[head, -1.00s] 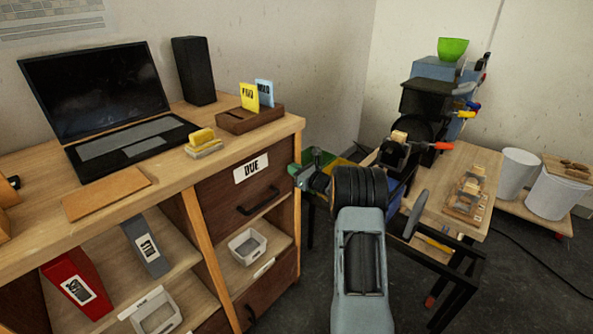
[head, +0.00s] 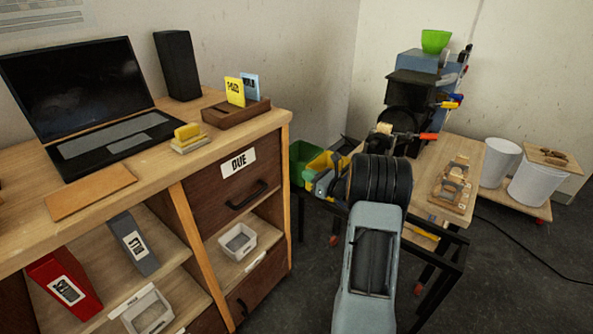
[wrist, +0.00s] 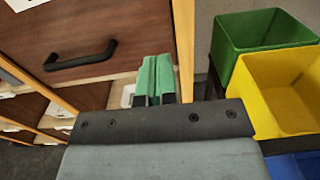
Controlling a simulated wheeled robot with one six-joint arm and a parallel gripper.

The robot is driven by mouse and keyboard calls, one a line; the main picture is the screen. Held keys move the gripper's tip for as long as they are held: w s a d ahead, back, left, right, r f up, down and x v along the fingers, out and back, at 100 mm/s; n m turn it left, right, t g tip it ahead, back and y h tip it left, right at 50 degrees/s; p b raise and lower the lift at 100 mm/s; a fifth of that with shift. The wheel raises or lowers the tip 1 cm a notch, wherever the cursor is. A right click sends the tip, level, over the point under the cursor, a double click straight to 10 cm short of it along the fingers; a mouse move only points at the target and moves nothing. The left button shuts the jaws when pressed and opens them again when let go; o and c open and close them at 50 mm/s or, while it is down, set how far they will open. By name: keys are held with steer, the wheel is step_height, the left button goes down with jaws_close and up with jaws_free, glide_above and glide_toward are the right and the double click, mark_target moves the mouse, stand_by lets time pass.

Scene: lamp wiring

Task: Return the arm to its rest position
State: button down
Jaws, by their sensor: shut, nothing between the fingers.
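My gripper shows in the wrist view (wrist: 153,80) with its two green fingers pressed together and nothing between them. It points toward the wooden cabinet, with the dark drawer front (wrist: 90,40) and its black handle to the left. In the head view my grey arm reaches up from the bottom, and its black ribbed joint sits right of the cabinet. The fingers are hard to make out there, near the yellow bin.
A green bin (wrist: 262,45) and a yellow bin (wrist: 283,92) stand right of my gripper. The cabinet (head: 282,165) with the "DUE" drawer is at left. A workbench (head: 478,165) with clamps and a machine stands behind my arm. White buckets (head: 535,185) are farther right.

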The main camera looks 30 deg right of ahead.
steer(key=shift+v, duration=0.95)
steer(key=s+a+f+n+g+y, duration=0.2)
steer(key=s+a+f+n+g, duration=0.3)
steer(key=a+n+g, duration=0.1)
steer(key=s+a+r+n+g+h+p, duration=0.2)
steer(key=s+a+r+n+g+p, duration=0.3)
steer(key=s+a+n+g, duration=0.55)
steer(key=s+a+r+n+t+h+p, duration=0.1)
steer(key=s+a+r+n+h+p, duration=0.1)
steer(key=r+n, duration=0.3)
steer(key=s+a+r+n+t+h+p, duration=0.1)
steer(key=s+a+r+n+h+p, duration=0.1)
steer(key=r, duration=0.6)
steer(key=s+a+r+n+t+h+p, duration=0.1)
steer(key=s+a+r+n+h+p, duration=0.1)
steer(key=s+r+n+p, duration=0.3)
steer(key=a+r+n+p, duration=0.1)
steer(key=r+n, duration=0.1)
steer(key=n, duration=0.1)
steer(key=shift+s+a+h+p, duration=0.2)
steer(key=shift+h+p, duration=0.1)
steer(key=shift+h, duration=0.1)
